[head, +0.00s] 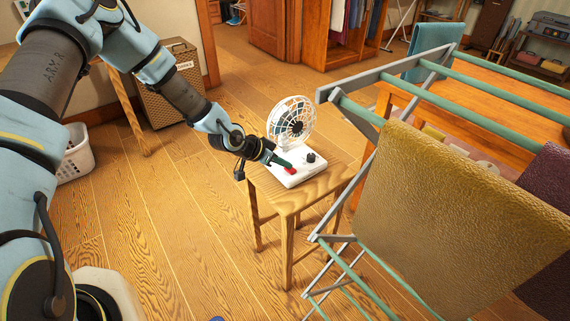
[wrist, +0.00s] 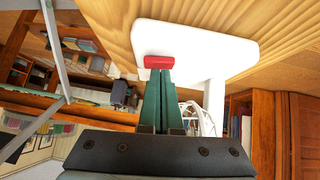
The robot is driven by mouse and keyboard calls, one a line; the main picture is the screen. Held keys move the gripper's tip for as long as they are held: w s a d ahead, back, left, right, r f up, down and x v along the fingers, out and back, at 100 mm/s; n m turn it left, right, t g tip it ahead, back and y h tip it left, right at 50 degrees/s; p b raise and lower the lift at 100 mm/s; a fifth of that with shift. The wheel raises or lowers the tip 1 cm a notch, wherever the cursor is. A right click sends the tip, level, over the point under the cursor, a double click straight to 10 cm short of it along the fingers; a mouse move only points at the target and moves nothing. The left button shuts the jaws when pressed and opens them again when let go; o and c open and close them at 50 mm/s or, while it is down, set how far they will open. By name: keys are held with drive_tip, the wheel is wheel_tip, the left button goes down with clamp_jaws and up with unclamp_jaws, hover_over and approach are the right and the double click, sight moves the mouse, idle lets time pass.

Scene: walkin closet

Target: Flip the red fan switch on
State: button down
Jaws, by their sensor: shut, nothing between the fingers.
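A small white fan (head: 290,122) with a round cage stands on a wooden stool (head: 325,181). In the wrist view the red switch (wrist: 159,62) lies across the tips of my gripper (wrist: 160,72) on the white base (wrist: 190,45). My gripper (head: 289,165) is shut with nothing held, its green fingertips at the switch. I cannot tell whether they press on it. The switch's on or off position is not clear.
A drying rack (head: 365,78) with a mustard towel (head: 450,215) stands close to the right of the stool. A wicker hamper (head: 172,90) and a white basket (head: 76,152) are at the back left. The floor left of the stool is clear.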

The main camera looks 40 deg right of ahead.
drive_tip(key=b+v, duration=0.1)
drive_tip(key=v, duration=0.9)
drive_tip(key=shift+a, duration=0.25)
drive_tip(key=shift+r, duration=0.1)
drive_tip(key=shift+s+d+r+b, duration=0.1)
drive_tip(key=shift+d+r+b, duration=0.15)
drive_tip(key=shift+r+b, duration=0.65)
drive_tip(key=shift+s+d+r+b, duration=0.1)
drive_tip(key=shift+d+r+b, duration=0.1)
drive_tip(key=shift+r+b, duration=0.7)
drive_tip(key=b+x, duration=0.2)
drive_tip(key=x, duration=0.8)
drive_tip(key=shift+s+d, duration=0.1)
drive_tip(key=shift+s, duration=0.05)
wheel_tip(320, 180, down, 2)
drive_tip(key=shift+s+f+b, duration=0.1)
drive_tip(key=shift+f+b, duration=0.1)
drive_tip(key=shift+b, duration=0.2)
drive_tip(key=shift+s+f, duration=0.1)
drive_tip(key=shift+f, duration=0.55)
